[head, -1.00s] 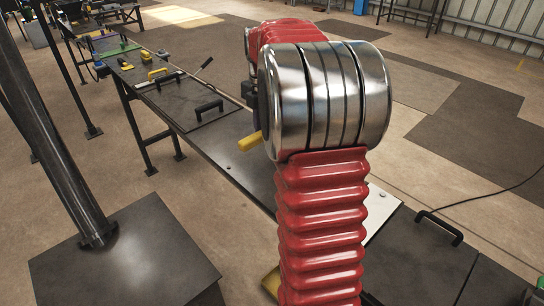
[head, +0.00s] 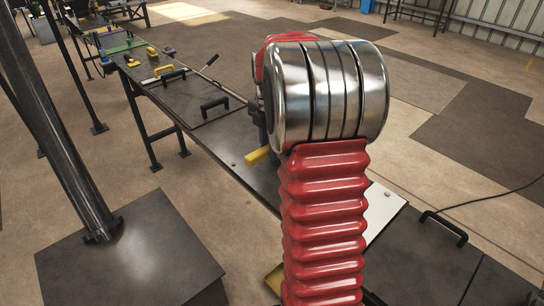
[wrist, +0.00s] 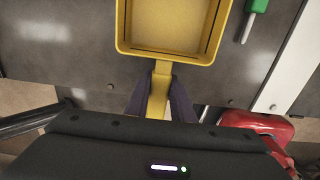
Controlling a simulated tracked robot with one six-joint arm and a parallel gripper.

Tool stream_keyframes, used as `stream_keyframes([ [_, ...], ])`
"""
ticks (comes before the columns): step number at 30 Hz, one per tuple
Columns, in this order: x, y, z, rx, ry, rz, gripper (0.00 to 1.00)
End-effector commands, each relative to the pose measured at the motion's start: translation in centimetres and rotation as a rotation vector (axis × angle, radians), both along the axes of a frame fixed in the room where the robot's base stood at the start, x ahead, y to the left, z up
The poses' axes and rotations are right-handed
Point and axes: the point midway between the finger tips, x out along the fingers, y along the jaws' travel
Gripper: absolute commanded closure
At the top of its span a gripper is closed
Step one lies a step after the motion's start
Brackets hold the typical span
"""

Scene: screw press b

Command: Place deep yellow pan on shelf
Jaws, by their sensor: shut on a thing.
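The deep yellow pan (wrist: 168,25) shows at the top of the wrist view, a squarish open pan with its handle pointing towards me. My gripper (wrist: 164,88) is shut on the handle, with a dark finger on each side. The inside of the pan looks empty. In the head view my red arm hides most of the gripper and pan; a yellow bar (head: 257,155), probably the pan's handle, sticks out left of the arm over the dark bench. I cannot make out which surface is the shelf.
A long dark bench (head: 235,140) with black handles runs to the back left, with several tools at its far end. A dark post (head: 60,140) stands at left on a block. A green-handled tool (wrist: 256,8) lies near a white strip (wrist: 290,70). Another yellow thing (head: 273,279) is partly hidden.

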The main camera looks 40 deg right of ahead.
Motion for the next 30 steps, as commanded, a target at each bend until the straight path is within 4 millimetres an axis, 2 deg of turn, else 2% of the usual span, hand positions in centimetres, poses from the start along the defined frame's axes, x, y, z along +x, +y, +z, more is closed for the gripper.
stream_keyframes([
  [5,0.0,0.0,-0.8,0.001,0.001,0.001,1.0],
  [12,0.0,0.1,-3.5,0.0,0.001,0.001,1.0],
  [24,0.1,0.1,-3.9,-0.001,-0.001,0.002,1.0],
  [25,0.1,0.1,-3.9,0.0,0.0,0.002,0.76],
  [30,0.1,0.1,-3.9,0.0,0.0,0.002,0.64],
])
